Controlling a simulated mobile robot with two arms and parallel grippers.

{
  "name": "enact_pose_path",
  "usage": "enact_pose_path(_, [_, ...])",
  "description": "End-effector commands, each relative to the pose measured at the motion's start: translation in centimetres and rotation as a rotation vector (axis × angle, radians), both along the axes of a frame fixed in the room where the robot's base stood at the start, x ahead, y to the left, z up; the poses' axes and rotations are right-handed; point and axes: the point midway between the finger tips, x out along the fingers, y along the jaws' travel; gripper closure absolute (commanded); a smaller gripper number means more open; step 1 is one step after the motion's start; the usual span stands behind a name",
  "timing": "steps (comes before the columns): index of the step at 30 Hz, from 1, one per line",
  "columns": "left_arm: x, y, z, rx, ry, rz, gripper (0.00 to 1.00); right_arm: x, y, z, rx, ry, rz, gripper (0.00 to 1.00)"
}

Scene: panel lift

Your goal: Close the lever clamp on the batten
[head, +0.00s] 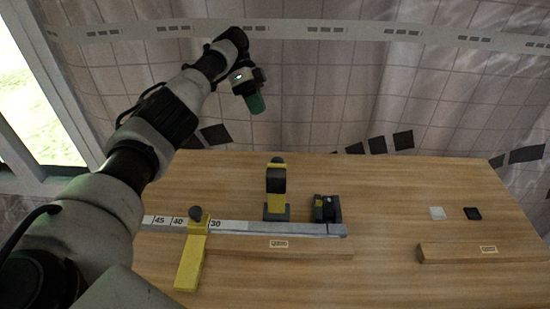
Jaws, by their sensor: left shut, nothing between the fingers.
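A pale wooden batten (320,250) with a small label lies along the front of a grey rail with a numbered scale (240,226). An upright yellow and black piece on a grey base (276,182) stands behind the rail; it looks like the lever clamp with its lever up, but its details are too small to be sure. My right gripper is not in view.
A yellow arm with a dark knob (190,262) crosses the rail at the left. A dark block (327,208) stands beside the upright piece. Another wooden strip (480,252), a white pad (437,213) and a black pad (472,213) lie at right. The table between is clear.

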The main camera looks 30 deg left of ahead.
Motion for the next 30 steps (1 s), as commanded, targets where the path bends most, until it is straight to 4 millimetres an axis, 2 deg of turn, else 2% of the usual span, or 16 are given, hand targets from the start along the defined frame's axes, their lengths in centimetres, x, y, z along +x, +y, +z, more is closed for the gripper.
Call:
enact_pose_path(8, [-0.6, -1.3, -2.0, -0.001, 0.0, -0.002, 1.0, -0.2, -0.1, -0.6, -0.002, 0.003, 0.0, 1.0])
enact_pose_path(11, [-1.1, -2.3, -3.1, 0.003, 0.003, -0.002, 1.0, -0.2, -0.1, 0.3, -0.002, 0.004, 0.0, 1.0])
enact_pose_path(19, [-2.6, -5.7, -7.6, 0.001, 0.005, -0.001, 1.0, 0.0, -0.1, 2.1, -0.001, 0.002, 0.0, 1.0])
enact_pose_path(30, [-5.4, -7.2, -7.3, 0.002, 0.0, 0.0, 1.0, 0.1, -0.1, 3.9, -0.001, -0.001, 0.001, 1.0])
